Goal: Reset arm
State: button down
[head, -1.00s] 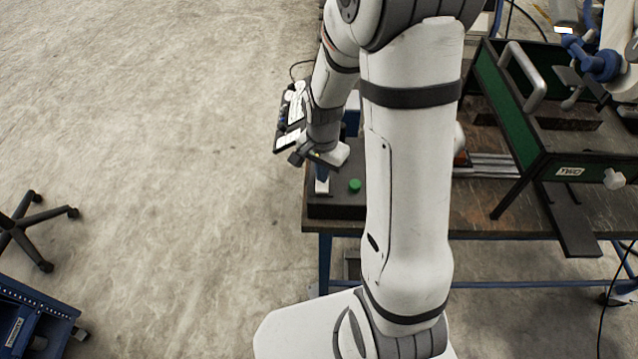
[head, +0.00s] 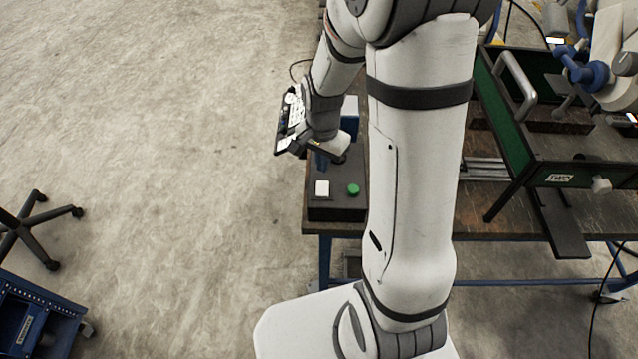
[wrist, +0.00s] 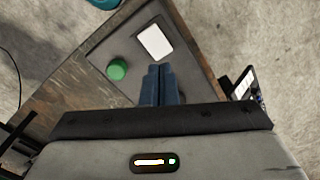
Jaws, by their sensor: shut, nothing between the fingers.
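A dark control box (head: 336,214) sits at the table's left front corner, with a white square button (head: 321,188) and a round green button (head: 353,190) on top. In the wrist view the white button (wrist: 155,42) lies just beyond my fingertips and the green button (wrist: 117,69) to their left. My gripper (head: 320,166) is above the box, behind the white button in the head view. Its blue fingers (wrist: 160,70) are shut together and empty. The gap between fingertips and box is hard to judge. A white arm with blue knobs (head: 590,68), possibly the microscope arm, is partly visible at upper right.
A green-sided frame with a metal handle (head: 518,88) stands on the worn table (head: 480,212) at right. A blue cart (head: 35,315) and a black wheeled chair base (head: 30,228) are at lower left. The floor (head: 160,130) left of the table is clear.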

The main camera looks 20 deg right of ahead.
jog(key=shift+r, duration=0.5)
jog(key=s+r+n+t, duration=0.3)
jog(key=s+r+n, duration=0.6)
jog(key=s+r, duration=0.6)
notch_tip(320, 180, up, 2)
jog(key=shift+a+r+n, duration=0.15)
jog(key=shift+a+n, duration=0.15)
jog(key=shift+n, duration=0.1)
jog(key=shift+w, duration=0.1)
jog(key=shift+d, duration=0.1)
